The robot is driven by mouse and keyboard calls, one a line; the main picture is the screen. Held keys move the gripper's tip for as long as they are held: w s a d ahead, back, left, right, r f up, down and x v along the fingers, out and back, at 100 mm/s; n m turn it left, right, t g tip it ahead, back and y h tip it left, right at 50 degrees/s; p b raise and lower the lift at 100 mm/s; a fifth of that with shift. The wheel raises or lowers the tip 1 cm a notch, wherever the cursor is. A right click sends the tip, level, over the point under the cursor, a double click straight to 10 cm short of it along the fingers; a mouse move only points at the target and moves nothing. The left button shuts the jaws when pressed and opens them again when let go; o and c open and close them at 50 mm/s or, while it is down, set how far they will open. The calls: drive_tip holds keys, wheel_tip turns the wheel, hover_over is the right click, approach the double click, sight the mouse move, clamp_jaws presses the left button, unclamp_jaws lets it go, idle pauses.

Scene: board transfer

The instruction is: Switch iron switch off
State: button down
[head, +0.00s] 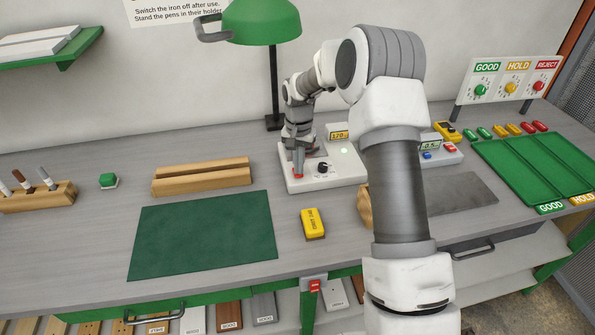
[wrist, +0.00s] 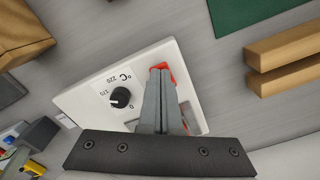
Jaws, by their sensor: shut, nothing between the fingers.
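My gripper (head: 298,172) is shut and empty, pointing down over the box's left part. In the wrist view, its fingertips (wrist: 160,72) lie over a red part (wrist: 171,75), apparently the switch, and hide most of it. I cannot tell the switch's position or whether the fingers touch it.
A wooden block (head: 202,176) and a green mat (head: 200,235) lie left of the box. A yellow block (head: 313,223) lies in front. A green lamp (head: 262,22) stands behind. A second instrument (head: 435,152) and green trays (head: 530,165) are to the right.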

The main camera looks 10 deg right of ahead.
drive_tip(key=shift+f, duration=0.45)
drive_tip(key=shift+r, duration=0.1)
drive_tip(key=shift+r+p, duration=1.85)
drive_tip(key=shift+r, duration=1.65)
drive_tip(key=shift+f, duration=0.1)
